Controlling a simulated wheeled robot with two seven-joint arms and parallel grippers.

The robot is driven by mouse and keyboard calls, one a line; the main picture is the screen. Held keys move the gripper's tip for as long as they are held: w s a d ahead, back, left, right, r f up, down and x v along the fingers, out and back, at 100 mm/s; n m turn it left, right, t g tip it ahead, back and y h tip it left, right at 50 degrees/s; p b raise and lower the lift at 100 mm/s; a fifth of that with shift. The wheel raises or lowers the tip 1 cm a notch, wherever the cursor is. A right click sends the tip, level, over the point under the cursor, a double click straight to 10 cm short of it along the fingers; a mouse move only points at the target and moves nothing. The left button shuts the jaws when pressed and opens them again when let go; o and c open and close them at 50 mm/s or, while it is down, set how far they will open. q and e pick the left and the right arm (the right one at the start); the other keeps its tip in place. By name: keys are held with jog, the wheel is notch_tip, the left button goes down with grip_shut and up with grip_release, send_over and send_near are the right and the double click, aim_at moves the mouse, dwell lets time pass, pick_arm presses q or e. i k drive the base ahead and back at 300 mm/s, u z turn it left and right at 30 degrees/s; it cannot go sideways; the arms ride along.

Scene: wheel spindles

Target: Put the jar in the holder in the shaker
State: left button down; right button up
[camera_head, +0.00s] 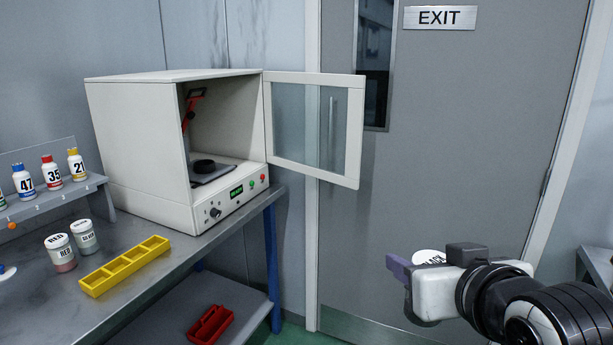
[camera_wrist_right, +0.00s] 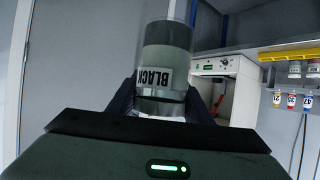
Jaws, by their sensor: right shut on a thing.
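The shaker (camera_head: 135,130) is a white cabinet on the metal bench, with its windowed door (camera_head: 354,130) swung open to the right. Inside it are a black round holder (camera_head: 204,166) on a plate and a red lever (camera_head: 189,112). No jar shows in the holder. My right gripper (camera_head: 424,265) is at the lower right, in front of the grey door and well away from the shaker. It is shut on a jar labelled BLACK (camera_wrist_right: 165,65). In the head view only the jar's white lid (camera_head: 430,256) shows clearly. My left gripper is not in view.
Jars labelled RED (camera_head: 61,253) and SILVER (camera_head: 84,237) stand on the bench beside a yellow divided tray (camera_head: 124,266). Numbered bottles (camera_head: 51,173) stand on a rack at left. A red tray (camera_head: 210,325) lies on the lower shelf. The shaker's open door juts beyond the bench.

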aim_at(205, 167)
jog(key=z, duration=0.55)
jog(key=i, duration=1.55)
jog(key=u, duration=1.9)
jog(key=i, duration=0.85)
jog(key=u, duration=0.45)
